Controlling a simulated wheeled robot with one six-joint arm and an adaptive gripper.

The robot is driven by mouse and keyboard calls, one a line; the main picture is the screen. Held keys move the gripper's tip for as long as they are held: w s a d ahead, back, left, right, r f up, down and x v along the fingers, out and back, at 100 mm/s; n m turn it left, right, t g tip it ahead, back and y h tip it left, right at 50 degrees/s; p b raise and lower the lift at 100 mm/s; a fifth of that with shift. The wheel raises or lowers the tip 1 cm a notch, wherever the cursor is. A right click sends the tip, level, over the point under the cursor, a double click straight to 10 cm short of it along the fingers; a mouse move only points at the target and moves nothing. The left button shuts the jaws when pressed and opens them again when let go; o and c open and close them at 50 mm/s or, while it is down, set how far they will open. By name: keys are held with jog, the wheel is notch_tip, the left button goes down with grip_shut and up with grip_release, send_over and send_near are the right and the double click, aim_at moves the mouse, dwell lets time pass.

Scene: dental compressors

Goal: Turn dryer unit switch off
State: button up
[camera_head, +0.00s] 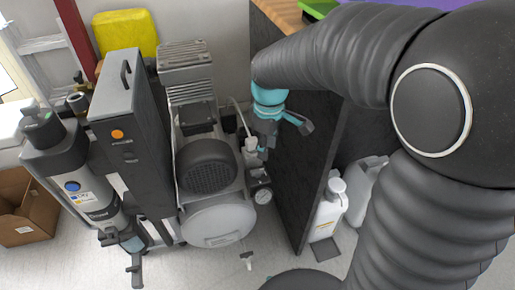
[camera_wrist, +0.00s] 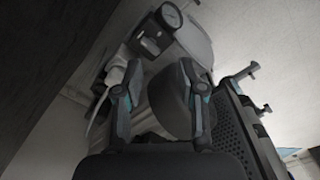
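A tall dark grey cabinet (camera_head: 130,115), which looks like the dryer unit, stands left of the compressor in the head view. A round orange spot (camera_head: 117,134) shows on its upper front; I cannot tell whether it is the switch or a mark. My gripper (camera_head: 283,138) is right of the compressor motor (camera_head: 207,168), beside the dark panel, well apart from the cabinet. In the wrist view my gripper (camera_wrist: 159,72) has its two fingers apart with nothing held between them. A clear switch lever is not visible.
The compressor tank (camera_head: 218,224) and a pressure gauge (camera_head: 263,196) are near my gripper; the gauge also shows in the wrist view (camera_wrist: 171,15). A dark upright panel (camera_head: 305,165) is close on the right. A cardboard box (camera_head: 27,208) lies far left.

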aim_at(257, 170)
jog(key=w+a+n, duration=0.3)
jog(key=w+n, duration=0.1)
jog(key=n, duration=0.5)
jog(key=f, duration=0.9)
jog(key=f+b, duration=0.1)
jog(key=f, duration=0.4)
jog(key=shift+d, duration=0.25)
grip_shut()
